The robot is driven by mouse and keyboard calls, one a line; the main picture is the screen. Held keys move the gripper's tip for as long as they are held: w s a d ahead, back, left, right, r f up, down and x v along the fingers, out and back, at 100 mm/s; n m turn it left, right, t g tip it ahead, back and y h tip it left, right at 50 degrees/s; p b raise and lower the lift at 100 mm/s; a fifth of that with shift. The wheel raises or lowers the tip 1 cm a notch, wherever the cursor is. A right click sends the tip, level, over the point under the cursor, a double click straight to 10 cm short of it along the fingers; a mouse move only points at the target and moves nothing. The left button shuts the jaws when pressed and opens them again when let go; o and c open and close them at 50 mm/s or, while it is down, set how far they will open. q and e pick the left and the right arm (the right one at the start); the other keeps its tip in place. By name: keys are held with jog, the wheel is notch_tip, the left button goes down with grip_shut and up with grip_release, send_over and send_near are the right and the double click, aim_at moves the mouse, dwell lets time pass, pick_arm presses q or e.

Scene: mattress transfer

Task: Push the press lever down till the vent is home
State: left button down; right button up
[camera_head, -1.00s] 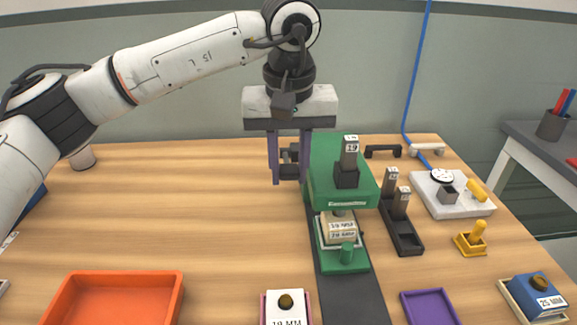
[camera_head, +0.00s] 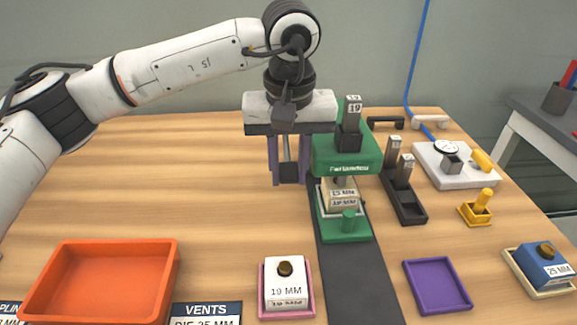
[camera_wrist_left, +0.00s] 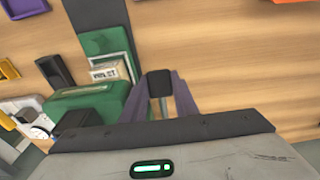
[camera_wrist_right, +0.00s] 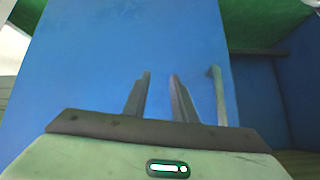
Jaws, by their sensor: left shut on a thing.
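The green press (camera_head: 365,160) stands on a dark strip, with a dark upright post tagged 19 (camera_head: 351,112) on top. Below its head, a beige block with printed labels (camera_head: 343,199) sits in a pale-rimmed green fixture (camera_head: 345,234). The top of the block is partly hidden, and I cannot tell how far the vent is seated. My left gripper (camera_head: 288,178) is shut on the dark lever handle (camera_wrist_left: 158,84), beside the press's left side. My right gripper (camera_wrist_right: 160,80) is open and empty in front of a blue surface. It is outside the head view.
An orange tray (camera_head: 44,302), a pink tray with a white 19 MM block (camera_head: 287,288), and an empty purple tray (camera_head: 437,286) are in front. A black rack (camera_head: 407,207), yellow stand (camera_head: 477,211) and white gauge base (camera_head: 462,176) stand right. The table's left is clear.

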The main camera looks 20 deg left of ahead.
pick_arm(q)
jog(key=shift+s+f, duration=0.15)
jog(key=shift+f, duration=0.05)
jog(key=c, duration=1.4)
grip_release()
jog(key=shift+r, duration=0.1)
jog(key=shift+w+r, duration=0.15)
jog(key=shift+w, duration=0.05)
